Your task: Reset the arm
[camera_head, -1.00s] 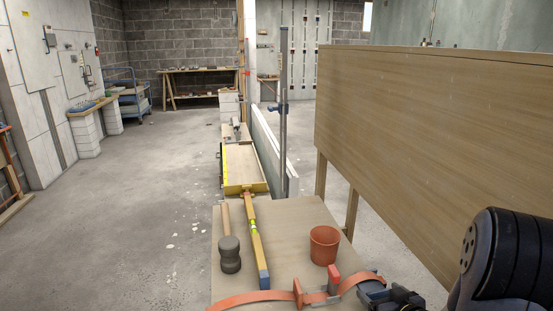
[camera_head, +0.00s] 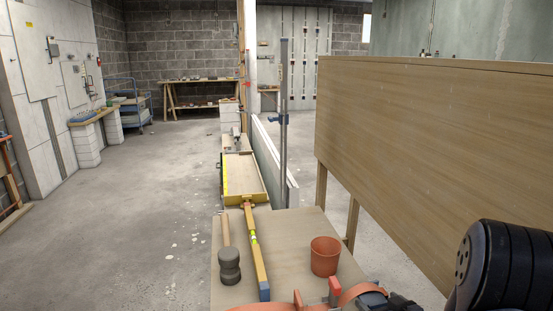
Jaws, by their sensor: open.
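My gripper (camera_head: 317,294) is at the bottom edge of the view, over the front of the wooden bench top (camera_head: 290,222). Its two orange-red fingertips stand apart, so it is open. An orange band (camera_head: 355,292) curves by the fingertips, partly cut off by the frame's lower edge. I cannot tell whether it touches them. My dark arm link (camera_head: 505,268) fills the lower right corner.
A terracotta pot (camera_head: 326,257) stands right on the bench, just beyond my gripper. A mallet (camera_head: 229,262) and a yellow level (camera_head: 257,252) lie left of it. A large wooden panel (camera_head: 430,150) stands at right. The floor at left is clear.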

